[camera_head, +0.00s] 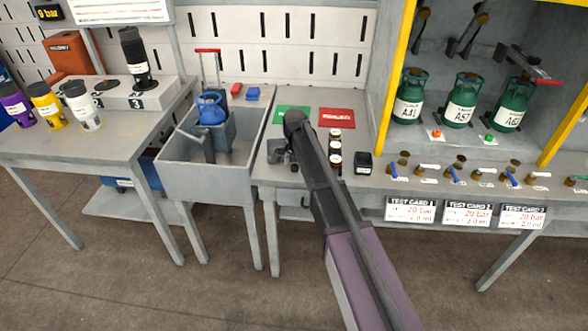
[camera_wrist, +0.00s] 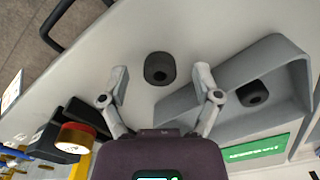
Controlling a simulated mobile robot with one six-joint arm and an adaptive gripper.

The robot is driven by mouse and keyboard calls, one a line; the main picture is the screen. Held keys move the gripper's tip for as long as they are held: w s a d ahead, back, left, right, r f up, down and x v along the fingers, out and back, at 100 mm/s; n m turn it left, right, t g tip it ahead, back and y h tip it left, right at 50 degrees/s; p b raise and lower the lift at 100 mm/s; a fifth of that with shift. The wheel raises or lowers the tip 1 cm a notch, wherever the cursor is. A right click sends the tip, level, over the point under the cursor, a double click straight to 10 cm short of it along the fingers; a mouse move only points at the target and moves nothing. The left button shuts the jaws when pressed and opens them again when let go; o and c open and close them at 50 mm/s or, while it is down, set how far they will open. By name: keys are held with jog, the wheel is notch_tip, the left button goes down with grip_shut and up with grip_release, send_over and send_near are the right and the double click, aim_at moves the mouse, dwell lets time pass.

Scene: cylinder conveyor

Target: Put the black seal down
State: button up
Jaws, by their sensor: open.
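A black seal (camera_wrist: 159,68), a short ring with a hole in its middle, rests on the grey bench top in the wrist view. My gripper (camera_wrist: 161,80) is open, with one finger on each side of this seal and a visible gap to it on both sides. A second black seal (camera_wrist: 252,92) sits in a grey angled holder (camera_wrist: 285,58) to the right, close to my right finger.
A green card (camera_wrist: 255,148) lies below the holder; the head view shows it (camera_head: 292,110) beside a red card (camera_head: 337,118). A sink (camera_head: 205,180) is left.

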aim_at(295, 166)
jog(key=c, duration=0.8)
jog(key=shift+c, duration=0.5)
notch_tip(295, 166, up, 3)
jog(key=p, duration=0.3)
jog(key=shift+r, duration=0.1)
jog(key=s+d+r+p, duration=0.1)
jog(key=s+d, duration=0.1)
jog(key=s, duration=0.5)
jog(key=s+d+p, duration=0.1)
jog(key=s+d, duration=0.1)
jog(key=s, duration=0.6)
jog(key=shift+s+d+r, duration=0.15)
jog(key=shift+d+r, duration=0.2)
jog(key=shift+r, duration=0.05)
